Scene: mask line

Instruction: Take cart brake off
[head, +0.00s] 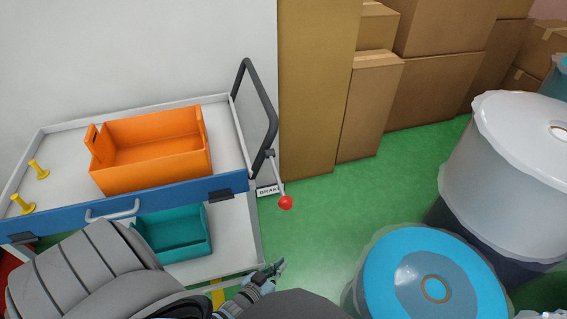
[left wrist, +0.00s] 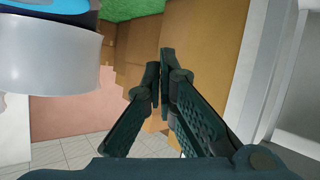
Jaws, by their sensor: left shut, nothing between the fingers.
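The cart (head: 165,194) stands at the left in the head view, with a white top shelf, a blue front edge and a dark push handle (head: 268,100) at its right end. The brake lever is a thin grey rod with a red ball knob (head: 285,202), slanting down to the right beside the handle. A "BRAKE" label (head: 268,190) sits by the rod, partly covered. My left gripper (head: 277,266) is below the knob in the picture, apart from it. In the left wrist view its fingers (left wrist: 160,72) are closed together and empty. My right gripper is not in view.
An orange bin (head: 150,175) and yellow pegs (head: 38,170) are on the top shelf; a teal bin (head: 175,245) is below. Cardboard boxes (head: 368,100) stand behind. A blue-topped drum (head: 400,270) and a white drum (head: 500,150) stand right. Green floor between is clear.

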